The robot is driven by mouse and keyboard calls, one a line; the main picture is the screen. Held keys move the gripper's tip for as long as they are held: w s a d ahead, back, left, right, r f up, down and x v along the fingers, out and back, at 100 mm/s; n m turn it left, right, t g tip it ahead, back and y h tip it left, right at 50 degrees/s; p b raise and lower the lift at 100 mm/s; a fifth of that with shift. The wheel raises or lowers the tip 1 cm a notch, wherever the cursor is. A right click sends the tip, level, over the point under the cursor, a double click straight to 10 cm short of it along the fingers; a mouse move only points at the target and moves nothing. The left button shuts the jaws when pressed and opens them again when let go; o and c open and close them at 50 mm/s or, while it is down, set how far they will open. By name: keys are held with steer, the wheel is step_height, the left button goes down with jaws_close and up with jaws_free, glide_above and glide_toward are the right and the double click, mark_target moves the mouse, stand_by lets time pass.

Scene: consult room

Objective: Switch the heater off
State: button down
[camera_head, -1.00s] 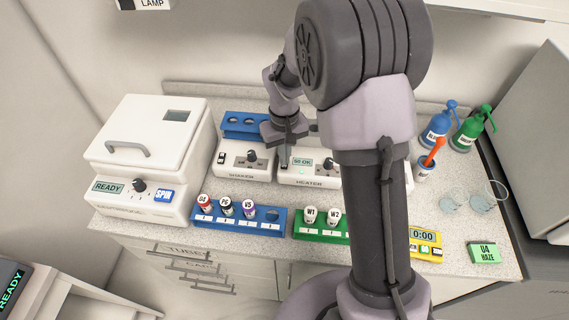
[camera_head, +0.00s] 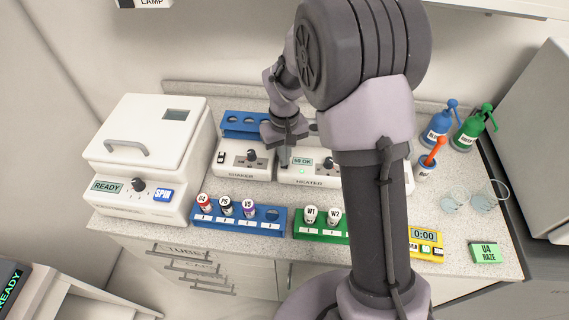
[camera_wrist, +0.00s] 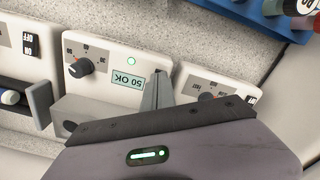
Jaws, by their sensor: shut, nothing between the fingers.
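The heater (camera_head: 310,178) is a white box in the middle of the counter. Its display reads "50 OK" and a green light (camera_wrist: 131,61) beside it is lit. The dark knob (camera_wrist: 80,67) shows clearly in the wrist view. My gripper (camera_head: 284,157) is shut and empty, pointing down at the left end of the heater's front panel. In the wrist view the fingers (camera_wrist: 157,91) cover the panel beside the display, and I cannot see a switch there. Whether the tips touch the panel is unclear.
The shaker (camera_head: 240,174) stands close to the left of the heater, with a black switch and a knob. A blue rack (camera_head: 213,222) and a green rack (camera_head: 302,231) hold vials in front. A centrifuge-like white box (camera_head: 135,150) is at left. My arm hides the heater's right part.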

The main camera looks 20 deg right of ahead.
steer(key=shift+f+b, duration=0.4)
steer(key=shift+f, duration=0.2)
step_height(320, 180, up, 7)
steer(key=p, duration=0.5)
steer(key=shift+p, duration=0.3)
